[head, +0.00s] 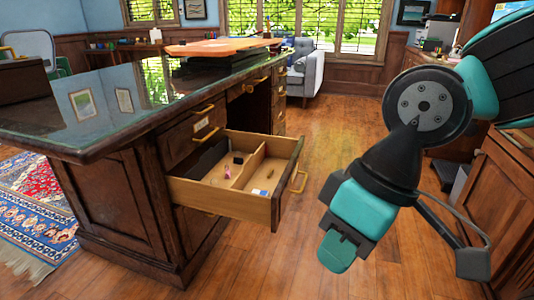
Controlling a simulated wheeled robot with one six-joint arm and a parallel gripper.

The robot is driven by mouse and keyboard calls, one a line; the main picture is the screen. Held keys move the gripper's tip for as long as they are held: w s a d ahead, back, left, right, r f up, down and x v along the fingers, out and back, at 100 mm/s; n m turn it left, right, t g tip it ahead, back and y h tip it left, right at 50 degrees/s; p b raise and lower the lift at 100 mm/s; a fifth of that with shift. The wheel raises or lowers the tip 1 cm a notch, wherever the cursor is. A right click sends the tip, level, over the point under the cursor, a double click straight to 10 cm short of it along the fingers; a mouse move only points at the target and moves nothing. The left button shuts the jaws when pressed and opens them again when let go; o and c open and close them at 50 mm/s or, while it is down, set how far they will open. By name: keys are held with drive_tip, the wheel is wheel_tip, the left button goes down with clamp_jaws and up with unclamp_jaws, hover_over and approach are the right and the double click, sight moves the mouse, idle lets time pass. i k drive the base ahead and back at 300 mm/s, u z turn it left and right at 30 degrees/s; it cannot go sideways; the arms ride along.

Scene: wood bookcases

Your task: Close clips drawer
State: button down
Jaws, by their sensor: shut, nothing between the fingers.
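The open drawer (223,201) sticks well out of the dark wood desk (120,190). It has light wood sides, a divider inside and a brass handle (299,181) on its dark front. A few small items lie inside; I cannot tell whether they are clips. My gripper (337,252) hangs to the right of the drawer, nearer the camera, pointing down and left. Its teal fingers are together and hold nothing. It is apart from the drawer front.
Another drawer with a brass handle (204,110) is shut above the open one. A grey armchair (303,72) stands at the back by the windows. A wood cabinet (505,200) is at the right. Wood floor between desk and cabinet is clear. A patterned rug (40,205) lies at left.

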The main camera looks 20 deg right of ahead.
sight(285, 155)
drive_tip(key=u, duration=0.05)
drive_tip(key=i, duration=1)
